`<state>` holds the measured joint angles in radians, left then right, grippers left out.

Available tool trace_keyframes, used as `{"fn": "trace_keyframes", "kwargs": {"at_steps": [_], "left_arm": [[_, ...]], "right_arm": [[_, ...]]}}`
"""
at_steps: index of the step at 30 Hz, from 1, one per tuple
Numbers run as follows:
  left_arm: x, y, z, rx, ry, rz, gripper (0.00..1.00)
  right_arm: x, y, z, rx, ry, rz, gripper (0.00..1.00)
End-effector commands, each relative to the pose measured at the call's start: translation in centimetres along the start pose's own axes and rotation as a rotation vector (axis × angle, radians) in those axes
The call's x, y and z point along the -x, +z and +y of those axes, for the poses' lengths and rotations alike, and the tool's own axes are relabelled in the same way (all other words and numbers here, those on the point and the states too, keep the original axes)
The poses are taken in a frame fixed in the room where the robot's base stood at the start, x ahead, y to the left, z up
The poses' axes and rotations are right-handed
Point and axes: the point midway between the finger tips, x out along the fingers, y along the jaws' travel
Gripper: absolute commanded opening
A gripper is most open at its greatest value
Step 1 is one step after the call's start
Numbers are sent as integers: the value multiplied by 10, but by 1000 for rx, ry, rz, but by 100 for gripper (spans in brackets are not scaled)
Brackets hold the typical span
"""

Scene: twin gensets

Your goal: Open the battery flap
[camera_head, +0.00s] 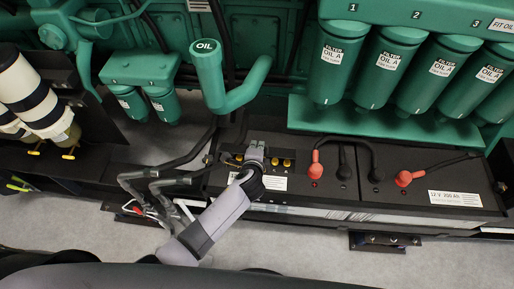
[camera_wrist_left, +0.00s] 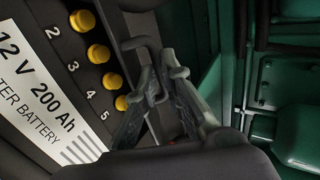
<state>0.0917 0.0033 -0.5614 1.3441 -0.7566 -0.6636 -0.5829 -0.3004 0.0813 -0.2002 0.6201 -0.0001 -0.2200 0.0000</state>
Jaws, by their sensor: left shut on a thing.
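The battery (camera_head: 268,183) with a white label and yellow caps lies below the OIL filler pipe in the head view. Its label (camera_wrist_left: 35,95) and several numbered yellow caps (camera_wrist_left: 98,54) show uncovered in the left wrist view. The battery flap looks like the dark part beside the caps, with a dark bent handle (camera_wrist_left: 140,42); its outline and angle are hard to tell. My left gripper (camera_head: 255,150) is at the back edge of the battery, among the caps. In the wrist view its fingertips (camera_wrist_left: 164,78) are close together at the handle, partly hiding it. My right gripper is not in view.
Green oil filters (camera_head: 342,65) hang above at the right, and the OIL filler pipe (camera_head: 209,75) stands behind my gripper. Red terminal covers (camera_head: 316,165) and black cables lie to the right on the batteries. Grey hoses (camera_head: 150,178) are left of my arm.

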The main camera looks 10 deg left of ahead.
Motion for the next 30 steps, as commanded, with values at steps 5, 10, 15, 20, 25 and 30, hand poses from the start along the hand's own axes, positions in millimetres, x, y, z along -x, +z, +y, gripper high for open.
{"fn": "trace_keyframes", "kwargs": {"at_steps": [5,10,15,20,25,30], "left_arm": [[0,0,-3,0,-5,0,17],[0,0,-2,0,-3,0,17],[2,0,-1,0,-2,0,17],[19,0,0,1,-2,1,17],[52,0,0,2,-2,2,17],[87,0,0,2,-2,2,17]], "right_arm": [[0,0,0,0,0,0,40],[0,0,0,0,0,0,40],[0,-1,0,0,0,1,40],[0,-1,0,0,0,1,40],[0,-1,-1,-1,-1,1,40],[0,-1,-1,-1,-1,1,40]]}}
